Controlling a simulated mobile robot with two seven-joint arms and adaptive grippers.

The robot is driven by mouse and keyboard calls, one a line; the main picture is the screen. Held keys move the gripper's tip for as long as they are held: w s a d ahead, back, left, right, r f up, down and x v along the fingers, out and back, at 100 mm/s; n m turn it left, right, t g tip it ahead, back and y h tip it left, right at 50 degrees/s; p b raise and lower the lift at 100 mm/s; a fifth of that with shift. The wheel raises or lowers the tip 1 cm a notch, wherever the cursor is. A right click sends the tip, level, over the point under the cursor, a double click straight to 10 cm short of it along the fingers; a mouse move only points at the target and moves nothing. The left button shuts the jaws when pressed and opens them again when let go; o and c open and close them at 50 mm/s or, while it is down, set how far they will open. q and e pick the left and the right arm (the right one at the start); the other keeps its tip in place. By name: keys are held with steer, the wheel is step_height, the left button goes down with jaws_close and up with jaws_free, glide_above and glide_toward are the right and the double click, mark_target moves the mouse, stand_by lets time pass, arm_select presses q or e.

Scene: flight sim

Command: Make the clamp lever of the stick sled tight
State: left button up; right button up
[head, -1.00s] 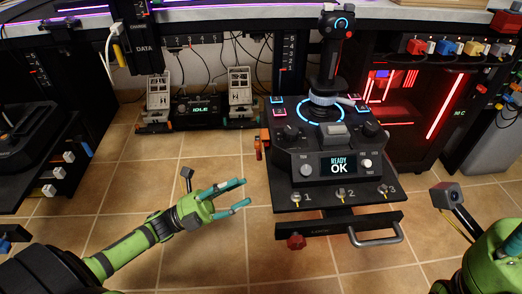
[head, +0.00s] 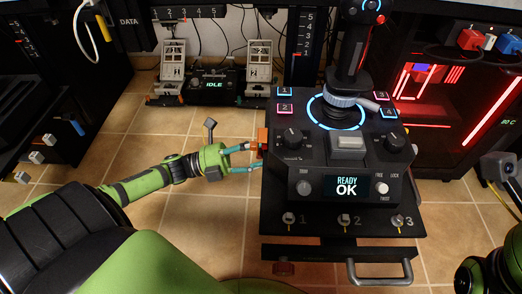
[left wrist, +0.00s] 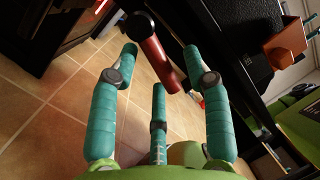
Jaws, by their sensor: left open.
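The stick sled (head: 280,215) is a black tray carrying a joystick panel whose display reads "READY OK". A small orange-red clamp part (head: 262,134) is on its left edge. In the left wrist view, the clamp lever (left wrist: 158,62) is a red-brown handle on a black round pivot. My left gripper (head: 252,158) is at the sled's left edge, fingers pointing right. Its teal fingers (left wrist: 160,75) are open and spread around the lever's handle; contact cannot be told. In the head view, the fingers partly hide the lever. My right gripper's fingers are out of view.
A red-lit computer case (head: 430,100) stands right. Tiled floor (head: 150,215) is open left of the sled.

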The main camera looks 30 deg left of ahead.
arm_select(q)
steer(key=shift+w+d+r, duration=0.15)
steer(key=shift+w+d, duration=0.2)
steer(key=shift+d, duration=0.1)
jaws_close()
